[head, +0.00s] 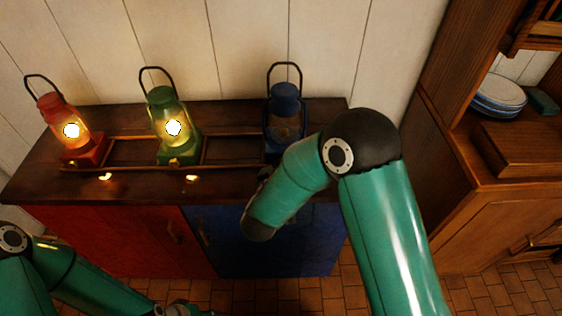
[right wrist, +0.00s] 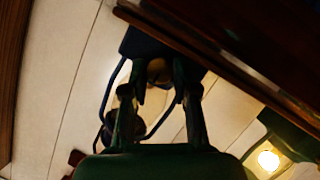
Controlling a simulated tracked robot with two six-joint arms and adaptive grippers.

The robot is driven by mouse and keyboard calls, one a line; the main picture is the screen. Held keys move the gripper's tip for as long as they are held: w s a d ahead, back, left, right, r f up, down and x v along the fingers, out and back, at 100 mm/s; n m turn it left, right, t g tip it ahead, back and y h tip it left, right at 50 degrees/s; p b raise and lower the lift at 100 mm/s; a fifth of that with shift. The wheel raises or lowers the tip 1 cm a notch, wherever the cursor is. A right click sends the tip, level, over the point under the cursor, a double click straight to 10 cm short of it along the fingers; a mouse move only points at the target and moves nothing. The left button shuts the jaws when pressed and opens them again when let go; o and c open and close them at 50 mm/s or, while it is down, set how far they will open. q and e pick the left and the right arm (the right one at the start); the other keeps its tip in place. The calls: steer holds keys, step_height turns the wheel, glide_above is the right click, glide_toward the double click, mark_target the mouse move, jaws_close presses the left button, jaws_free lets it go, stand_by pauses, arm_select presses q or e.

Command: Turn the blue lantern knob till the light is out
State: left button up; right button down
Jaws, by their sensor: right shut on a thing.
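The blue lantern (head: 285,112) stands upright at the right end of the dark wooden counter. Its glass is dark, with no bright flame like the other lanterns show. In the right wrist view, my right gripper (right wrist: 158,84) has its two fingers on either side of a small brass-coloured round knob (right wrist: 156,68) on the lantern's blue base (right wrist: 137,43), and is shut on it. My right forearm hides this gripper and the knob in the head view. My left arm comes in low at the left; its gripper fingers are outside the frame.
A red lantern (head: 70,128) and a green lantern (head: 173,128) stand lit to the left, along a low wooden rail (head: 130,166). Red (head: 110,238) and blue (head: 265,240) cupboard doors are below. A wooden dresser (head: 490,205) with plates (head: 498,92) stands right.

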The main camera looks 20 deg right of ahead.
steer(key=shift+n, duration=0.3)
steer(key=c, duration=1.2)
jaws_free()
steer(key=shift+a, duration=0.1)
steer(key=v, duration=1.1)
steer(key=shift+s+a, duration=0.25)
steer(key=shift+s, duration=0.1)
